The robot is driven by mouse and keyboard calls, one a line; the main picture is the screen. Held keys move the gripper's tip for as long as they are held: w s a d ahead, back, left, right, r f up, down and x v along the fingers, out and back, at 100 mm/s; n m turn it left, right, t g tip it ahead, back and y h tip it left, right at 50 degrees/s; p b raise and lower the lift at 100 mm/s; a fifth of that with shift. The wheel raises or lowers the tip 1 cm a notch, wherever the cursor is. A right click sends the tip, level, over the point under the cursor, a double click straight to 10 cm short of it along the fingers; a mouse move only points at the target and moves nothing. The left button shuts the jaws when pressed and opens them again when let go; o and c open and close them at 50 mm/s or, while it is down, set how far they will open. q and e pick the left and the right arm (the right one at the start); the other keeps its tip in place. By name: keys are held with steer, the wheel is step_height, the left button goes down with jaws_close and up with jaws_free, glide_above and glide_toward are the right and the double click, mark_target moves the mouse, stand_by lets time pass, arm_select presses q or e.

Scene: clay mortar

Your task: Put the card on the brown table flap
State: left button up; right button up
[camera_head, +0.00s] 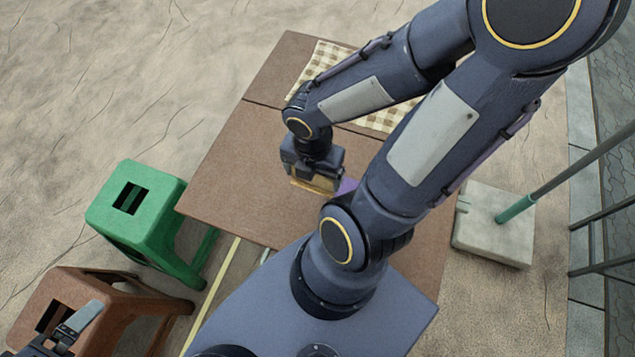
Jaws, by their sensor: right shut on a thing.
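My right gripper (314,174) is over the near part of the brown table (235,165), pointing down. It is shut on what looks like the card (313,184), of which a thin yellowish-tan edge shows below the jaws. A small purple patch shows just right of it; I cannot tell whether it belongs to the card. Whether the card touches the table is unclear. A seam crosses the table, and a narrower brown section, perhaps the flap (283,65), lies beyond it. My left gripper (72,330) is partly in view at the bottom left; its jaws are unclear.
A checkered cloth (325,58) lies on the far section, partly behind my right arm. A green stool (135,205) and a brown stool (85,290) stand left of the table. A pale block base with a pole (490,235) stands right. The table's left part is clear.

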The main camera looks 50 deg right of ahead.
steer(key=shift+s, duration=0.15)
steer(key=shift+a+f, duration=0.1)
steer(key=shift+f, duration=0.05)
steer(key=w+a+f+b, duration=0.1)
steer(key=w+f, duration=0.2)
steer(key=w, duration=0.1)
steer(key=w+a+f+b, duration=0.1)
steer(key=w+f, duration=0.2)
steer(key=w, duration=0.1)
steer(key=w+a+f+b, duration=0.1)
steer(key=w+f+b, duration=0.1)
steer(key=w+f, duration=0.1)
steer(key=shift+w+a, duration=0.35)
steer(key=shift+w, duration=0.55)
steer(key=shift+w+a+f, duration=0.15)
steer(key=shift+w+f, duration=0.15)
steer(key=shift+f, duration=0.1)
steer(key=shift+f+b, duration=0.45)
steer(key=shift+f, duration=1.05)
